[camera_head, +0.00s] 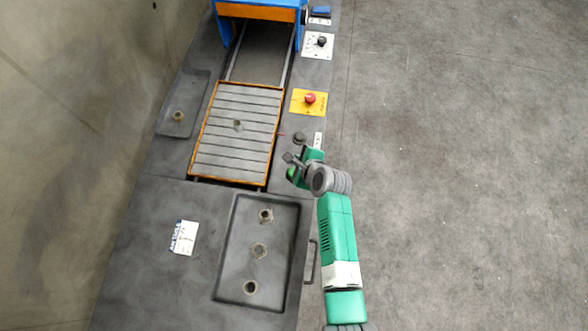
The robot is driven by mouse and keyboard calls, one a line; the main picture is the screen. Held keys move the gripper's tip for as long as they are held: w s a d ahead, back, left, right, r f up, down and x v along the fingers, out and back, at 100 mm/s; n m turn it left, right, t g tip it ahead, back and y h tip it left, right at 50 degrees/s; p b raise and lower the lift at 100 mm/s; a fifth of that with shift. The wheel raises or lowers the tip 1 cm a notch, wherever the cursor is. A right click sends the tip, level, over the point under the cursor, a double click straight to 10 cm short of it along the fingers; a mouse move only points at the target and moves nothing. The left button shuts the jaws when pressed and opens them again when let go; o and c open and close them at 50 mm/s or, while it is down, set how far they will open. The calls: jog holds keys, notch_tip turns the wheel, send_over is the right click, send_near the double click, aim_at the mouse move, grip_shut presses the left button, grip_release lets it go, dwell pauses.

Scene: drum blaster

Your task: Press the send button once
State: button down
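My green arm reaches up from the bottom right of the head view. My gripper (291,158) is over the bench's right edge, beside the lower right corner of the slatted tray. It is small and partly hidden by the wrist, so I cannot tell whether it is open or shut. I see no button that I can read as "send". A small white label (318,140) is just right of the gripper, and a dark round knob (299,137) is just above it. A small bright green spot is beside the gripper; I cannot tell whether it is a button.
A red mushroom button (310,98) on a yellow plate (299,109) and a black knob (322,41) on a white plate stand farther up the right edge. The orange-rimmed slatted tray (230,150), a blue-orange frame (258,13) and a recessed tray with several fittings (229,281) are nearby.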

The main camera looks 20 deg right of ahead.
jog(key=shift+f+b, duration=4.05)
jog(key=shift+f, duration=0.3)
jog(key=shift+f, duration=0.1)
jog(key=shift+f, duration=0.35)
